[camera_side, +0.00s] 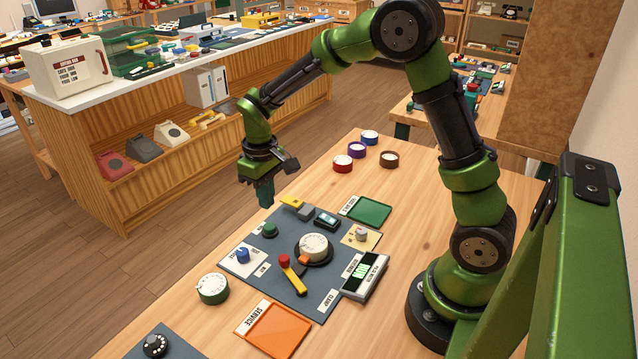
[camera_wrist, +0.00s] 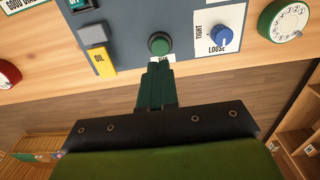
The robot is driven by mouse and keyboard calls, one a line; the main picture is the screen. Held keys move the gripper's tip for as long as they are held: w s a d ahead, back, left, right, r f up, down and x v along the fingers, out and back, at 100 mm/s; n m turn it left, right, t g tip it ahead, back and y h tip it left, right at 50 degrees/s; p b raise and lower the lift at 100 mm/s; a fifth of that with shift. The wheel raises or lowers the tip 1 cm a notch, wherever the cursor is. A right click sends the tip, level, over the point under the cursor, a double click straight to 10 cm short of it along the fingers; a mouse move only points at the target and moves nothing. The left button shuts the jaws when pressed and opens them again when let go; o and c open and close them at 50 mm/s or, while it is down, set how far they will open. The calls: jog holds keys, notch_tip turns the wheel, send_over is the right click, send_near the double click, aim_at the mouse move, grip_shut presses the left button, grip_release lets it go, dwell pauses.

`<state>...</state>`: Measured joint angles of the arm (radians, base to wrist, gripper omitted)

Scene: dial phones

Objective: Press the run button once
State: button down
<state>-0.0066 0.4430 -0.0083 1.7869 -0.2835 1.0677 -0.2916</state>
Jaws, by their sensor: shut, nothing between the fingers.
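The green round push button (camera_side: 269,229) sits on a black base at the far edge of the blue-grey mat. It also shows in the wrist view (camera_wrist: 159,44), with a small white label beside it mostly hidden by my fingers, so I cannot read it. My gripper (camera_side: 266,203) points down, shut and empty, with its tips above the button in the side view. In the wrist view my shut fingertips (camera_wrist: 158,68) appear just below the button. A gap shows between the tips and the button in the side view.
A yellow OIL piece (camera_wrist: 101,61) lies left of the button in the wrist view. A meter (camera_side: 365,276) stands at the right.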

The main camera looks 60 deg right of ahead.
notch_tip(320, 180, up, 7)
dwell(0.4)
jog(key=shift+f, duration=0.1)
dwell(0.3)
jog(key=s+a+r+m+t+y, duration=0.1)
jog(key=s+r+m+t, duration=0.1)
jog(key=s, duration=0.7)
jog(key=s+a+r+m+t+y, duration=0.1)
jog(key=s+a+r+m+t, duration=0.1)
jog(key=s+r+t, duration=0.3)
jog(key=s+r, duration=0.2)
jog(key=s, duration=0.2)
jog(key=shift+s+a, duration=0.15)
jog(key=shift+s, duration=0.05)
